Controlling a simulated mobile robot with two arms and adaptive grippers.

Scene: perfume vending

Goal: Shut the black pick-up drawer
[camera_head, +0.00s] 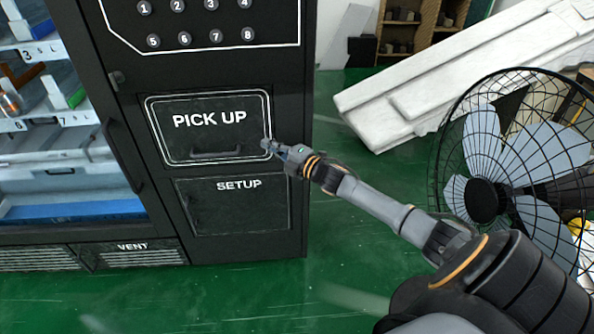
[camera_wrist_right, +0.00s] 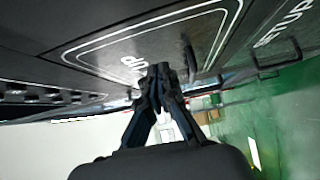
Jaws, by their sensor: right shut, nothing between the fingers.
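The black pick-up drawer (camera_head: 208,128) is a black panel with a white outline and the words PICK UP, set in the front of the black vending machine. Its face looks flush or nearly flush with the machine front. A dark handle (camera_head: 215,155) runs along its lower part. My right gripper (camera_head: 268,147) is shut and empty, with its tips at the right edge of the drawer. In the right wrist view the shut fingers (camera_wrist_right: 158,72) lie over the drawer face (camera_wrist_right: 150,45); I cannot tell whether they touch it. My left gripper is out of view.
A SETUP panel (camera_head: 235,207) sits below the drawer and a numbered keypad (camera_head: 200,25) above it. A glass-fronted display (camera_head: 60,130) is at the left. A large fan (camera_head: 490,200) and a white slab (camera_head: 430,95) stand at the right. Green floor (camera_head: 330,230) is clear between.

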